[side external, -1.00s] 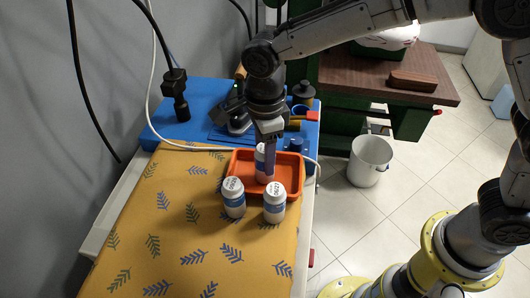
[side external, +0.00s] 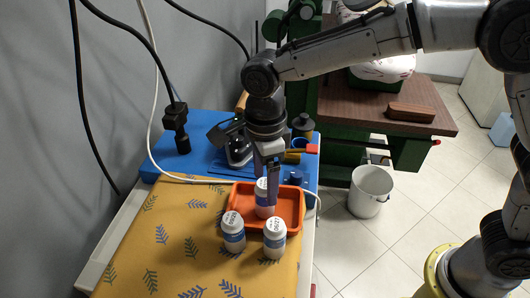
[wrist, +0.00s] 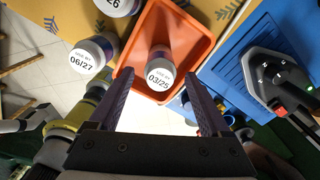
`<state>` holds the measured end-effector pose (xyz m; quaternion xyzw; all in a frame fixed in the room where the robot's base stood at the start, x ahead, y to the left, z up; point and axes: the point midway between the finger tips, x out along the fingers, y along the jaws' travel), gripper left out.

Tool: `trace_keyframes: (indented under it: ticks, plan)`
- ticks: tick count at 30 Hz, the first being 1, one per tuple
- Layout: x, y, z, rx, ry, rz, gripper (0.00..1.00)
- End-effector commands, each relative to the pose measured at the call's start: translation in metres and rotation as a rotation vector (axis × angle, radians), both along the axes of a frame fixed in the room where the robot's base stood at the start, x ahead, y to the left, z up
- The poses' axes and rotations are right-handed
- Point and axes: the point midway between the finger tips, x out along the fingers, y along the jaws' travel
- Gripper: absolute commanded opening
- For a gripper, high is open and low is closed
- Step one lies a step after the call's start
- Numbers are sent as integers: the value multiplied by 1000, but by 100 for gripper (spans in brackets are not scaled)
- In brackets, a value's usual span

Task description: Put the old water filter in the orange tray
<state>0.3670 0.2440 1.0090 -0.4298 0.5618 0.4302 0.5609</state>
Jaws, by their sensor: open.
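A white filter bottle with a blue band (side external: 262,200), its cap dated 03/25 in the wrist view (wrist: 159,74), stands upright inside the orange tray (side external: 293,219). The tray also shows in the wrist view (wrist: 190,32). My gripper (wrist: 158,88) is open, with its two fingers apart on either side of the bottle; a finger partly covers it in the side view. Two similar bottles stand on the cloth outside the tray, one dated 06/27 (side external: 274,240) and one whose date ends in 26 (side external: 233,233).
The yellow leaf-patterned cloth (side external: 170,240) is clear to the left. A blue board (side external: 200,155) with a black device (side external: 238,150) lies behind the tray. A white cable runs beside the tray. A white bucket (side external: 371,190) stands on the floor at right.

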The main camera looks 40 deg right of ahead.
Motion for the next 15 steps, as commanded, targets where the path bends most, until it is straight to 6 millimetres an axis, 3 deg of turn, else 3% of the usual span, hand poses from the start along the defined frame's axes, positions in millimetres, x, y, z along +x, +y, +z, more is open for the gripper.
trace_keyframes:
  ticks: [6,15]
  plan:
    - [1,1,48,4,-5,0,81]
    - [1,0,87,1,-2,0,81]
